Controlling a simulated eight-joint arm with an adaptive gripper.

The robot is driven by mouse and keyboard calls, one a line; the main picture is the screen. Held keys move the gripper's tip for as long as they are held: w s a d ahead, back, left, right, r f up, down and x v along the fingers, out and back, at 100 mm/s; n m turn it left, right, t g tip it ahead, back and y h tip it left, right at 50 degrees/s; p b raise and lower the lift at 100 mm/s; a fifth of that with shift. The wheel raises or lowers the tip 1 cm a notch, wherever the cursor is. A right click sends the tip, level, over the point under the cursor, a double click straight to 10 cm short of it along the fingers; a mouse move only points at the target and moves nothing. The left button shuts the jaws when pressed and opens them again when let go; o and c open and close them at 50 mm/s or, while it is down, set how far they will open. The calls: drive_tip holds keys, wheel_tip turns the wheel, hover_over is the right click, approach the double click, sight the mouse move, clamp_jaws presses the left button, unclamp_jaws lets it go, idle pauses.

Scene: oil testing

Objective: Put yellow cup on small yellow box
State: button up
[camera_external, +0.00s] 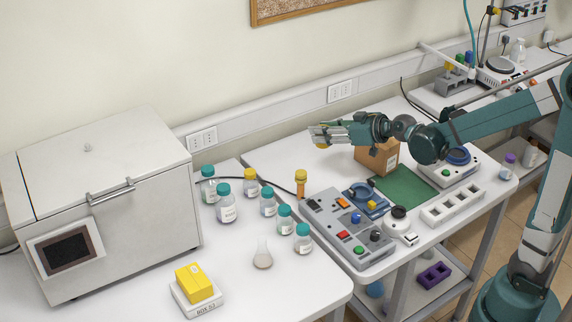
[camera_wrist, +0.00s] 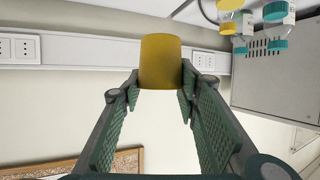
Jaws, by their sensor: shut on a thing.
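My gripper (camera_external: 320,135) reaches out to the left over the far part of the right bench in the external view. It is shut on the yellow cup (camera_wrist: 160,58), which sits between the two fingertips in the wrist view (camera_wrist: 160,80). In the external view only a small yellow part of the cup (camera_external: 321,147) shows under the fingertips. It is held above the bench. The small yellow box (camera_external: 194,282) rests on a white base marked as a box (camera_external: 198,307), near the front of the left bench, well to the left of and nearer than my gripper.
Several capped bottles (camera_external: 226,206) and a flask (camera_external: 262,255) stand between my gripper and the yellow box. A yellow-topped amber vessel (camera_external: 301,184) stands at the bench junction. A large white machine (camera_external: 110,200) is at left. Bench around the yellow box is mostly clear.

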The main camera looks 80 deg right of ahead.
wheel_tip(320, 180, up, 8)
drive_tip(key=w+a+r+n+t+y+p, duration=0.1)
drive_tip(key=w+a+n+y+p, duration=0.1)
drive_tip(key=w+a, duration=0.8)
drive_tip(key=w+a+n+y+p, duration=0.25)
drive_tip(key=w+a, duration=0.45)
drive_tip(key=a, duration=0.5)
drive_tip(key=w+a+n+g+y+p, duration=0.1)
drive_tip(key=w+a+n+y+p, duration=0.3)
drive_tip(key=a, duration=1.4)
drive_tip(key=w+a+y, duration=0.2)
drive_tip(key=w+a, duration=0.4)
drive_tip(key=a, duration=1.2)
wheel_tip(320, 180, down, 6)
drive_tip(key=shift+s+d, duration=0.2)
drive_tip(key=shift+f+h, duration=0.1)
drive_tip(key=shift+h, duration=0.15)
wheel_tip(320, 180, down, 6)
drive_tip(key=shift+f, duration=0.1)
